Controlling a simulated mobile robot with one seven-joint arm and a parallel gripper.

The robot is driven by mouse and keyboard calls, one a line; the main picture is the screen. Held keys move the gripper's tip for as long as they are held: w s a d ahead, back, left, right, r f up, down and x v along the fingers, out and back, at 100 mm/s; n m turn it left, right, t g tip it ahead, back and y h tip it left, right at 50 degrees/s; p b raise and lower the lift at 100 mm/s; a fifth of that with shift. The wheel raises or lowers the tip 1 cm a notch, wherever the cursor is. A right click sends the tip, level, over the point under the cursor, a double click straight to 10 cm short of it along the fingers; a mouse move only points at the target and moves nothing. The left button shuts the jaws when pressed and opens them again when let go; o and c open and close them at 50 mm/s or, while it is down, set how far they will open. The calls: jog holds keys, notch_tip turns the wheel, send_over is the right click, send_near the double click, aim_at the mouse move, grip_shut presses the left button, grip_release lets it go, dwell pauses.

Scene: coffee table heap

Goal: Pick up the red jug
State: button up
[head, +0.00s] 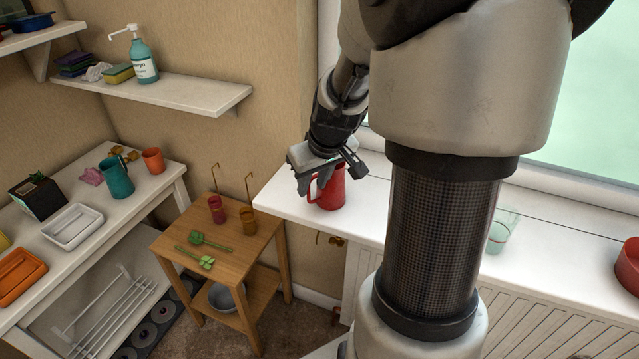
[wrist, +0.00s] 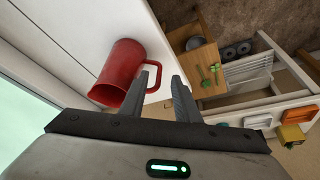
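The red jug (head: 331,188) stands upright on the white window sill, partly covered by my gripper (head: 308,185) in the head view. In the wrist view the red jug (wrist: 118,72) lies ahead of the fingers, with its handle toward the right. My gripper (wrist: 165,80) is open. Its left fingertip overlaps the jug's handle in the picture and the right fingertip is on the handle's other side. I cannot tell whether either finger touches the handle. Nothing is lifted.
The white sill (head: 378,205) is clear around the jug. A clear glass (head: 502,232) and a red bowl (head: 629,265) stand farther right. A wooden side table (head: 235,262) with two cups is left below the sill. A shelf (head: 190,92) hangs above left.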

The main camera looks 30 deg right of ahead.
jog(key=b+x, duration=0.2)
jog(key=x, duration=0.3)
jog(key=shift+f+b, duration=0.1)
jog(key=shift+b, duration=0.25)
grip_shut()
dwell(1.0)
